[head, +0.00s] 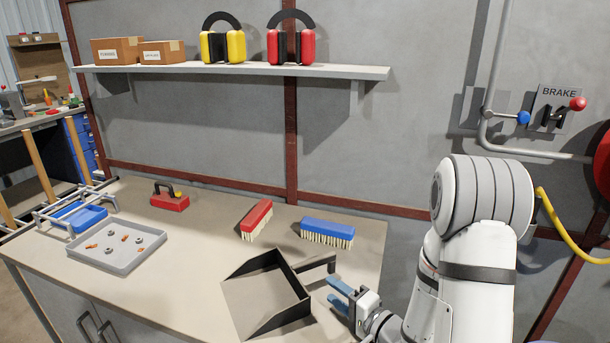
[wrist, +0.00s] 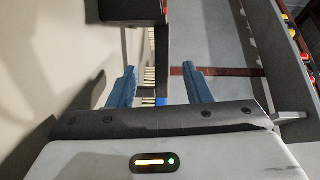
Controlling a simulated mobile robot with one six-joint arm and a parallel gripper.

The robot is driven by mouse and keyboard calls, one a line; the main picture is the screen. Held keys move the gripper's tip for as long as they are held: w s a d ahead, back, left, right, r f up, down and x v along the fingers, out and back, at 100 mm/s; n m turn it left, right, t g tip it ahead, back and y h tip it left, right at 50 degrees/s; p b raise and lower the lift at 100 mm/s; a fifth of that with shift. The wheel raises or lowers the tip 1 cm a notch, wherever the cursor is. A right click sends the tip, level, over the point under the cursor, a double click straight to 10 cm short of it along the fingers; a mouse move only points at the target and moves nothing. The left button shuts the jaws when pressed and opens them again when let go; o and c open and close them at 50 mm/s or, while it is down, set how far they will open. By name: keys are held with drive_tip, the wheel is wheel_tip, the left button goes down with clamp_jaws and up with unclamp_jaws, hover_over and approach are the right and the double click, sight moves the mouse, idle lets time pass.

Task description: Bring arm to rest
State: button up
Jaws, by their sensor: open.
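My gripper (head: 341,297) shows in the head view at the right end of the bench, just right of the dustpan's handle. Its two blue fingers are apart and nothing is between them. In the wrist view the fingers (wrist: 158,88) are also spread and empty. My white arm (head: 467,245) is bent and stands at the right of the head view, with its elbow high in front of the grey wall. Whether the fingers touch the bench or the dustpan is hard to tell.
A black dustpan (head: 262,298) lies on the bench (head: 190,235) left of my gripper. A blue brush (head: 327,231) and a red brush (head: 256,218) lie behind it. A grey tray (head: 117,262) with small parts is at the left. A shelf (head: 230,69) runs above. A yellow hose (head: 560,228) hangs right of my arm.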

drive_tip(key=d+r+n+h, duration=0.1)
drive_tip(key=h, duration=0.1)
drive_tip(key=w+d+r+n+h+p, duration=0.1)
drive_tip(key=h, duration=0.1)
drive_tip(key=w+d+r+n+g+h, duration=0.1)
drive_tip(key=d+h, duration=0.1)
drive_tip(key=shift+w+p, duration=0.2)
drive_tip(key=shift+p, duration=0.2)
drive_tip(key=s+d+r+n+g+h+p, duration=0.2)
drive_tip(key=s+d+r+g+h, duration=0.15)
drive_tip(key=d+r+h, duration=0.2)
drive_tip(key=s+a+r+n+g+p, duration=0.1)
drive_tip(key=s+a+r+n+g, duration=0.1)
drive_tip(key=s, duration=0.7)
drive_tip(key=s+a+r+n+g+p, duration=0.1)
drive_tip(key=s+r+g, duration=0.3)
drive_tip(key=s, duration=0.6)
drive_tip(key=shift+a+r+n, duration=0.4)
drive_tip(key=shift+r+n, duration=0.3)
drive_tip(key=shift+r, duration=0.3)
drive_tip(key=shift+s, duration=0.1)
